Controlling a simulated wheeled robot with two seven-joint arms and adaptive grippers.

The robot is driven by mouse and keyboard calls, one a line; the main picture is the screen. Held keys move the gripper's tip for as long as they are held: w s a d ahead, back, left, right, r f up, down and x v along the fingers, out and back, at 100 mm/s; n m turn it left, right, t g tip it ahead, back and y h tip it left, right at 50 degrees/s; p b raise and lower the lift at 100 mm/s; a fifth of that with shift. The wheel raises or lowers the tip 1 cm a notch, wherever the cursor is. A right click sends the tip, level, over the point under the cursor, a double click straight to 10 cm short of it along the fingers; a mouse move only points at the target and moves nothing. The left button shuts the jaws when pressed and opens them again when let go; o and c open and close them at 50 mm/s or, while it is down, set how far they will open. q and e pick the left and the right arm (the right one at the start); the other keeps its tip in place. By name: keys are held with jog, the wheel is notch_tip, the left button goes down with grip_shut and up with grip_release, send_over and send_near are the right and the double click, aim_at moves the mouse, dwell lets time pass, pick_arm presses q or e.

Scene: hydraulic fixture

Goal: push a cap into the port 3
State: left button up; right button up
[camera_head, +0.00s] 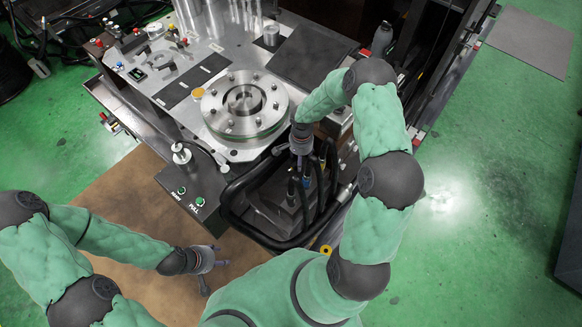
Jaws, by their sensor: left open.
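A grey metal hydraulic fixture (216,57) carries a round bolted flange (270,122) on its top. I cannot make out a cap or tell which opening is port 3. My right gripper (301,161) points down beside the flange, on its right, above several dark hoses (307,197) in a black-framed bay. Its fingers are small and partly merge with the hoses, so its opening and anything in it cannot be told. My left gripper (216,277) is open and empty over the brown mat, in front of the fixture and apart from it.
A black panel with two green buttons (200,201) labelled PUSH and PULL faces me. A black tubular frame (236,226) surrounds the hose bay. The brown mat (120,205) and green floor (480,200) are open.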

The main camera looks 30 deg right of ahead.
jog(key=shift+m+t, duration=0.3)
jog(key=shift+t, duration=0.1)
jog(key=w+d, duration=0.1)
jog(key=w+d+r, duration=0.1)
jog(key=d, duration=0.1)
jog(key=shift+w+d, duration=0.15)
jog(key=shift+w, duration=0.1)
jog(key=shift+w+r, duration=0.1)
jog(key=shift+r, duration=0.35)
jog(key=s+a+r, duration=0.2)
jog(key=a+r, duration=0.1)
jog(key=r, duration=0.7)
jog(key=shift+g, duration=0.4)
jog(key=shift+s+a+r, duration=0.1)
